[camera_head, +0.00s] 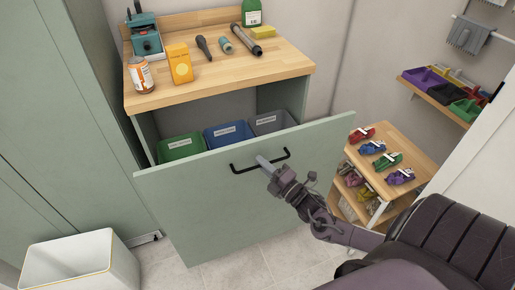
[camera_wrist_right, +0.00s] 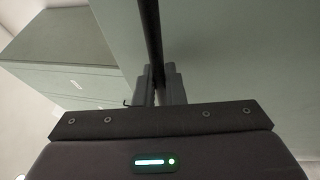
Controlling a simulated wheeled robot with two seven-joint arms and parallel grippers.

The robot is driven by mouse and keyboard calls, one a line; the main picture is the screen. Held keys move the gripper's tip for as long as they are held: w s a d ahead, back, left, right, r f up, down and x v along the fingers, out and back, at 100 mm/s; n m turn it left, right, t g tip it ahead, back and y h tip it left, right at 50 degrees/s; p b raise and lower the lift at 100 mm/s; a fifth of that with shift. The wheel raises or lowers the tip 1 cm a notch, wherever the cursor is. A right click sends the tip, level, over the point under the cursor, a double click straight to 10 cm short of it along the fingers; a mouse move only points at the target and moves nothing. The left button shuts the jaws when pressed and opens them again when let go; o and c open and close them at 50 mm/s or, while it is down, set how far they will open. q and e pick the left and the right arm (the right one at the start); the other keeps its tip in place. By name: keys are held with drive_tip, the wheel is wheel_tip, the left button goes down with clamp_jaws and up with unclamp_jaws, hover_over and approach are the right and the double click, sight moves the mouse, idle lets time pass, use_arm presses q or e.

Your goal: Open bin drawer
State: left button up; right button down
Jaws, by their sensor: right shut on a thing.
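The bin drawer (camera_head: 225,195) has a pale green front and stands pulled out from the cabinet. Inside it, a green bin (camera_head: 181,148), a blue bin (camera_head: 229,134) and a grey bin (camera_head: 272,122) show behind the front. The black bar handle (camera_head: 242,169) is on the upper part of the front. My right gripper (camera_head: 264,163) is at the handle's middle. In the right wrist view, the fingers (camera_wrist_right: 160,85) are closed around the dark handle bar (camera_wrist_right: 152,35). My left gripper is not in view.
A wooden counter (camera_head: 215,75) above holds a can, a yellow box and several tools. A white bin (camera_head: 80,262) stands on the floor at lower left. A low wooden shelf unit (camera_head: 405,157) with colourful bundles stands right of the drawer. Tiled floor shows below.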

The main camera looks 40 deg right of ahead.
drive_tip(key=s+a+p, duration=0.4)
drive_tip(key=s+p, duration=0.2)
drive_tip(key=s, duration=1)
drive_tip(key=shift+s+p, duration=0.3)
drive_tip(key=shift+s, duration=0.05)
drive_tip(key=c, duration=1.5)
unclamp_jaws()
drive_tip(key=shift+b+v, duration=0.9)
drive_tip(key=shift+v, duration=3.05)
drive_tip(key=shift+w, duration=0.1)
